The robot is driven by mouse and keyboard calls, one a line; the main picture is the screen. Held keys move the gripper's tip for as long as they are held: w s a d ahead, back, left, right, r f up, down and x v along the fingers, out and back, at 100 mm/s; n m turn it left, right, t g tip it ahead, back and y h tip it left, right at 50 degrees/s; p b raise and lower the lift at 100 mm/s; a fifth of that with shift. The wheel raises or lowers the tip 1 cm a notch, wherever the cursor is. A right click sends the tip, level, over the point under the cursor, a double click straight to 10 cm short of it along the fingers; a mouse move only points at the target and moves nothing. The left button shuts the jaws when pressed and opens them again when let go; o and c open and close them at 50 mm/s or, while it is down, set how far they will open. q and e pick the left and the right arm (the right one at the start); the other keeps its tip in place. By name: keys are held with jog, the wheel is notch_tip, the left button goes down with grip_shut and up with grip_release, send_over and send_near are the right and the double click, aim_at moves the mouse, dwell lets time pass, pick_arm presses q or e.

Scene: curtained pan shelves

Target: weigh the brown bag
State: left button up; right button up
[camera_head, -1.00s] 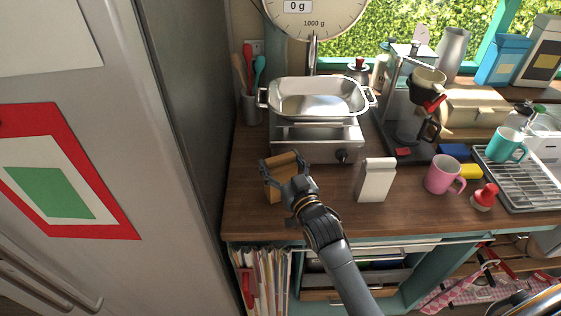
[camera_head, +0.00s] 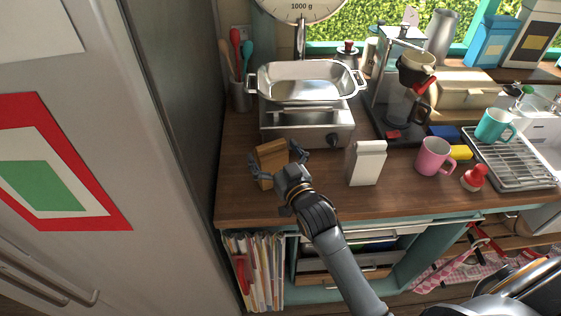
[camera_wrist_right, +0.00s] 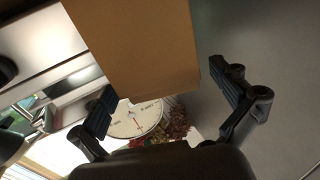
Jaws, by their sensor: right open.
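The brown bag (camera_head: 272,160) stands upright on the wooden counter, in front of the steel scale base. My right gripper (camera_head: 277,159) is open, with its fingers spread on either side of the bag's near part. In the right wrist view the bag (camera_wrist_right: 145,50) fills the top middle, with gaps between it and both fingers (camera_wrist_right: 172,98). The scale has a silver pan (camera_head: 308,80), which looks empty, and a round dial (camera_head: 300,8) cut off at the top. The dial (camera_wrist_right: 135,120) also shows in the wrist view; its reading is unclear. My left gripper is out of view.
A white bag (camera_head: 367,164) stands right of my right gripper, with a pink mug (camera_head: 433,157) and red bottle (camera_head: 474,177) beyond. A coffee maker (camera_head: 405,105) is right of the scale. The fridge (camera_head: 130,180) bounds the left side.

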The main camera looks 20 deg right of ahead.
jog(key=s+d, duration=0.1)
jog(key=s, duration=1)
jog(key=shift+s, duration=0.2)
jog(key=shift+d, duration=0.1)
jog(key=shift+c, duration=0.4)
grip_shut()
dwell(0.8)
